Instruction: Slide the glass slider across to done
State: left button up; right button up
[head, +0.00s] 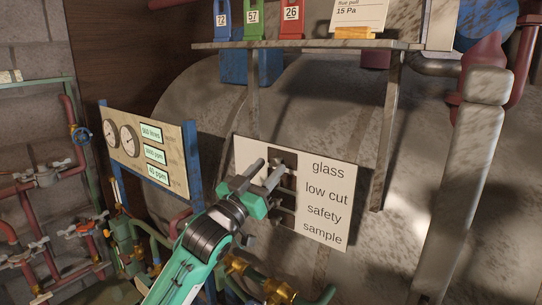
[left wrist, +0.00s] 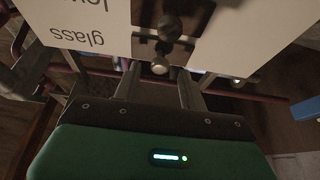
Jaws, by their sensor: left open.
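A white panel (head: 245,147) on the big tank carries the words glass, low cut, safety and sample, with a dark slotted strip of sliders at its left. My left gripper (head: 264,173) is open in front of the strip, level with the upper rows. In the left wrist view the panel is upside down. A pale round knob (left wrist: 160,67), in line with the word glass, lies between the two open fingers (left wrist: 158,80); contact cannot be told. A darker knob (left wrist: 170,27) sits beyond it. The fingers hide the glass slider in the head view. No done mark is readable.
A gauge board (head: 165,160) with blue posts stands left of the panel. A shelf (head: 310,44) with numbered tags runs above it. A thick mottled grey post (head: 462,190) rises at the right. Pipes and brass valves (head: 275,288) lie below the panel.

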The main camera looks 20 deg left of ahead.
pick_arm(q)
jog(key=shift+x, duration=1.05)
grip_shut()
jog(key=w+a, duration=0.1)
jog(key=a, duration=0.2)
jog(key=w+a, duration=0.1)
jog(key=a, duration=0.1)
jog(key=w+a, duration=0.1)
jog(key=a, duration=0.2)
jog(key=shift+w+a, duration=0.1)
jog(key=shift+a, duration=0.3)
jog(key=shift+r, duration=0.1)
grip_release()
jog(key=shift+a, duration=0.15)
